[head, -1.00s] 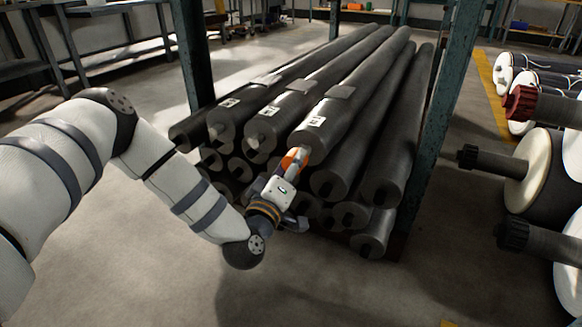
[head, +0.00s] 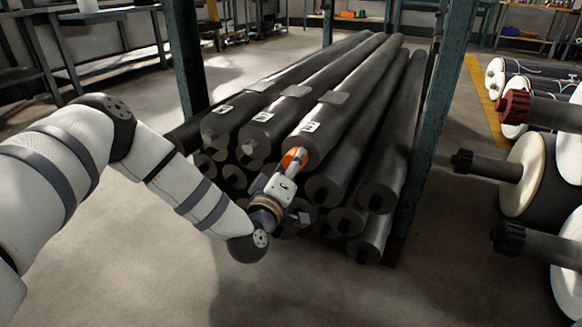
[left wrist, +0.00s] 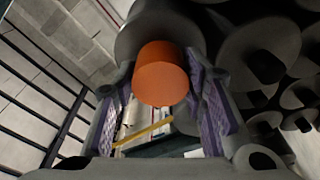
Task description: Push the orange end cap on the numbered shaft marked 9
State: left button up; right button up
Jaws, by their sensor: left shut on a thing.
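The orange end cap (head: 294,159) is at the near end of a dark grey roll (head: 325,138) on top of the stack. That roll bears a white label (head: 310,127); its number is too small to read. My left gripper (head: 288,172) is shut on the cap. In the left wrist view the cap (left wrist: 161,76) sits between the purple finger pads, in front of the grey roll end (left wrist: 150,35). It seems to meet the roll end, but how far it is seated cannot be told. My right gripper is out of view.
Other dark rolls (head: 393,150) lie stacked around, two with white labels too. A green post (head: 430,130) stands right of the stack, another (head: 187,60) to the left. White-flanged reels (head: 525,175) with dark shafts are at right. The floor (head: 150,270) in front is clear.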

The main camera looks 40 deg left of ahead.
pick_arm(q)
jog(key=shift+w, duration=0.25)
jog(key=o, duration=1)
jog(key=r+v, duration=0.1)
jog(key=v, duration=1)
jog(key=shift+s+f, duration=0.4)
jog(key=shift+f, duration=0.05)
jog(key=shift+d, duration=0.15)
